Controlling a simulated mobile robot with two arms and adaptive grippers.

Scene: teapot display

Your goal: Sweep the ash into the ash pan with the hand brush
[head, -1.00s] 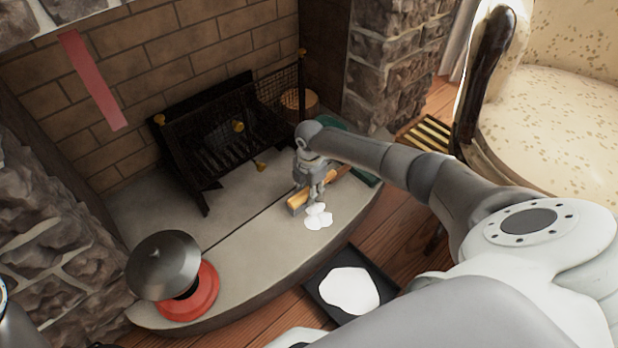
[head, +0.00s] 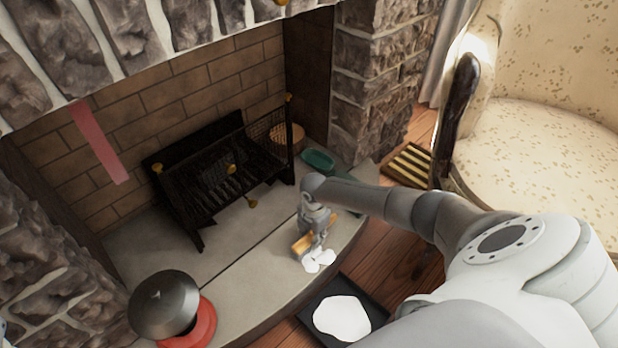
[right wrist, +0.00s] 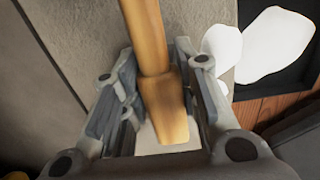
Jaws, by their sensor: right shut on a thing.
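My right gripper (head: 316,242) is shut on the hand brush (head: 301,244) low over the stone hearth. The brush's wooden handle (right wrist: 145,40) runs between the fingers (right wrist: 160,115) in the right wrist view; its bristles are hidden. White ash (head: 318,263) lies on the hearth right in front of the brush, close to the front edge; it also shows in the right wrist view (right wrist: 222,48). The black ash pan (head: 303,318) lies on the floor just below that edge. A large white patch of ash (head: 342,317) lies in it.
A red pot (head: 195,330) with a dark domed lid (head: 164,303) stands at the hearth's left. A black fire grate (head: 215,175) stands behind. A green container (head: 318,160) is at the hearth's back right. An armchair (head: 545,130) stands at the right.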

